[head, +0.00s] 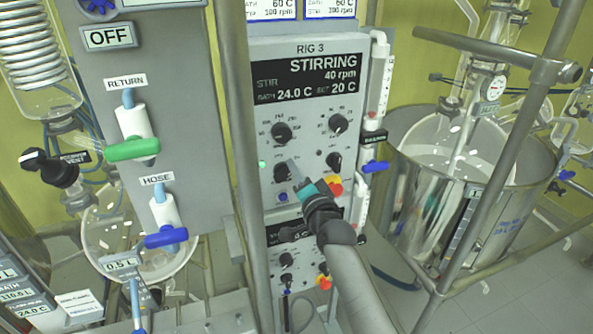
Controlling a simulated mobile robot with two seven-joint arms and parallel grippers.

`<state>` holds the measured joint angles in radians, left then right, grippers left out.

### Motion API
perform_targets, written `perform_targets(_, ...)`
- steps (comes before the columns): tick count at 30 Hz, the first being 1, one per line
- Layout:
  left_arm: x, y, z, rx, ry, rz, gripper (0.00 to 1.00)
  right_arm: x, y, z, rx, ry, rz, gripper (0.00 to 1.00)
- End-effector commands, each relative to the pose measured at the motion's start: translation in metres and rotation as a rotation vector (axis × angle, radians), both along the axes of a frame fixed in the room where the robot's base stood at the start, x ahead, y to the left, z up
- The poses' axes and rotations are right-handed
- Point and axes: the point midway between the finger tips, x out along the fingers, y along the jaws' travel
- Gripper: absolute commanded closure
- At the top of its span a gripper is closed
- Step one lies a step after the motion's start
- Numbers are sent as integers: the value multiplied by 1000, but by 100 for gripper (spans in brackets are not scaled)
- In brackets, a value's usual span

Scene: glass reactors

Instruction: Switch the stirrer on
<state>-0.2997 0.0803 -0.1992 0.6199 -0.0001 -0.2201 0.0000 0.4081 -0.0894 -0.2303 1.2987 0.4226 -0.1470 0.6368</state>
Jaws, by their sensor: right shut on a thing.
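The RIG 3 control panel (262,100) stands upright in the middle of the head view. Its display (310,80) reads STIRRING, 40 rpm, bath 24.0 C and set 20 C. Two black knobs, upper left (281,132) and upper right (338,123), sit under the display. Below are a lower left knob (282,172) and a lower right knob (334,160). My right gripper (296,180) is at the lower left knob and shut on it; its wrist hides part of the panel below. My left gripper is not in view.
A red and yellow stop button (334,187) is close to my right gripper. A similar panel (288,262) is below. A metal post (238,120) runs left of the panel. A steel bath (420,190) with metal rails stands right; blue and green valve handles (132,149) are left.

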Motion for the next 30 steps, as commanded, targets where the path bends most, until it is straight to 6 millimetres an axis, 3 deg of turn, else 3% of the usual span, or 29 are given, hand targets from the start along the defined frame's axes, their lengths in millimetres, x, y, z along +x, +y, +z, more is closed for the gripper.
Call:
perform_targets(1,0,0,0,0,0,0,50,-4,8,-11,3,28,17,100)
perform_targets(15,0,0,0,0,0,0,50,-4,9,-11,18,33,18,100)
perform_targets(16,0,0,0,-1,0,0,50,-4,9,-11,18,33,18,78)
perform_targets(21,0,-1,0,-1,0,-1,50,-4,9,-11,17,33,17,59)
perform_targets(24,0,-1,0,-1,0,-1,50,-4,8,-11,15,32,17,49)
perform_targets(30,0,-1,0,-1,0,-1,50,-3,5,-8,14,24,11,49)
